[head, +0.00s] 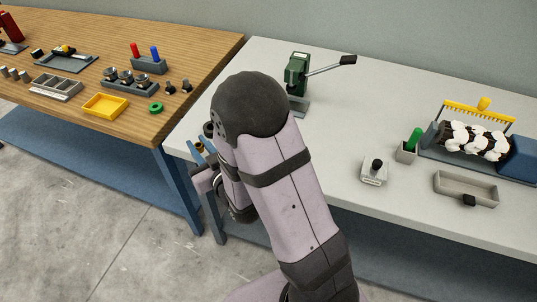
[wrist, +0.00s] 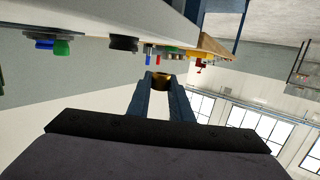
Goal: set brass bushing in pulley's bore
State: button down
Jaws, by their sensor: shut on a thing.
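My gripper (head: 199,152) is beside the left end of the pale table, partly hidden by my own arm. In the wrist view its two blue fingers (wrist: 161,86) are shut on the brass bushing (wrist: 161,78), a short ring held at the fingertips. The bushing also shows as a small brass spot in the head view (head: 200,146). A dark round piece (head: 209,129) at the pale table's left end looks like the pulley, mostly hidden by my arm. A black disc (wrist: 123,43), likely the same piece, shows in the wrist view, apart from the bushing. Its bore is not visible.
The wooden bench (head: 190,75) at left holds a yellow tray (head: 105,105) and small parts. A gap separates the tables' fronts.

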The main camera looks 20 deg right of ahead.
jog(key=w+d+r+m+g+h+b, duration=0.1)
jog(key=w+d+r+m+h+b, duration=0.15)
jog(key=d+r+m+h, duration=0.3)
jog(key=w+d+r+m+g+h+b, duration=0.25)
jog(key=d+r+h, duration=0.25)
jog(key=r+h, duration=0.25)
jog(key=s+d+f+m+g+h, duration=0.5)
jog(key=s+d+f+m+g, duration=0.2)
jog(key=s+d+m+g, duration=0.1)
jog(key=shift+s+d+f+m+g+h, duration=0.35)
jog(key=shift+s+m+g, duration=0.2)
jog(key=shift+m+g, duration=0.25)
jog(key=shift+f+p, duration=0.4)
jog(key=shift+f, duration=4.35)
